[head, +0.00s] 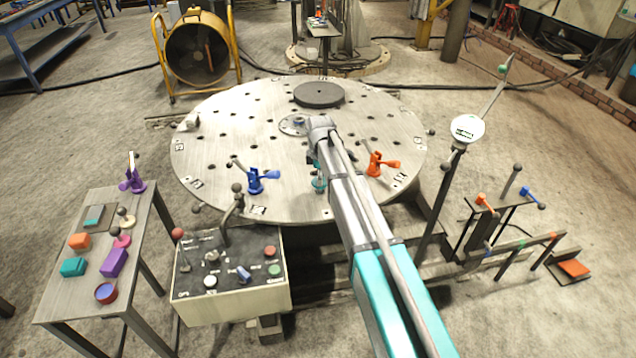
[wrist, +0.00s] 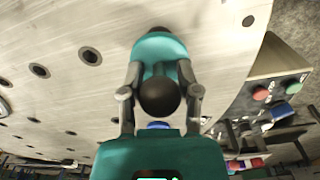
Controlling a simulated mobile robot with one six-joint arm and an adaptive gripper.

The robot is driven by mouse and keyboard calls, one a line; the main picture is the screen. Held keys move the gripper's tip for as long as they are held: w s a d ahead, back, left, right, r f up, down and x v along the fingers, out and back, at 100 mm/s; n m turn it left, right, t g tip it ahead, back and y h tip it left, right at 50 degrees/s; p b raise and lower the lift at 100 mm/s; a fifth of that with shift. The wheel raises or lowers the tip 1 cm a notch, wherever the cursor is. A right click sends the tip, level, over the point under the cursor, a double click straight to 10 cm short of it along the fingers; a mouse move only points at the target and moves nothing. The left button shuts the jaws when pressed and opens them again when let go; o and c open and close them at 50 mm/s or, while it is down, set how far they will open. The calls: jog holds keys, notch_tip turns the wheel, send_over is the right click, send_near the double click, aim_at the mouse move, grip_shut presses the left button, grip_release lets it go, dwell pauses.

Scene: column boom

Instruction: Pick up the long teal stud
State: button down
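The long teal stud shows in the wrist view as a teal body (wrist: 158,47) with a dark ball (wrist: 160,97) nearer the camera. In the head view a small teal part (head: 319,184) stands on the round plate just left of my arm, mostly hidden behind it. My gripper (wrist: 160,77) has its two grey fingers apart, one on each side of the ball. Narrow gaps show beside the ball. The lower part of the stud's stem is hidden by the ball.
The round plate (head: 225,145) has many holes. A blue clamp (head: 257,180) stands left and an orange clamp (head: 376,164) right of my arm. A control box (head: 232,303) is at the front. A side table (head: 75,302) at left carries several coloured parts.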

jog(key=shift+s+f, duration=0.1)
jog(key=shift+s, duration=0.2)
jog(key=shift+w+r+p, duration=0.1)
jog(key=shift+r+p, duration=0.1)
jog(key=shift+p, duration=0.15)
jog(key=shift+w+r+p, duration=0.1)
jog(key=shift+r+p, duration=0.1)
jog(key=shift+p, duration=0.1)
notch_tip(320, 180, up, 9)
jog(key=p, duration=0.8)
jog(key=shift+w+p, duration=0.1)
jog(key=shift+p, duration=0.3)
jog(key=shift+r+p, duration=0.7)
jog(key=shift+p, duration=0.05)
jog(key=shift+r, duration=0.1)
dwell(0.4)
notch_tip(320, 180, up, 16)
jog(key=p, duration=1.6)
jog(key=shift+r, duration=0.15)
jog(key=shift+w, duration=0.15)
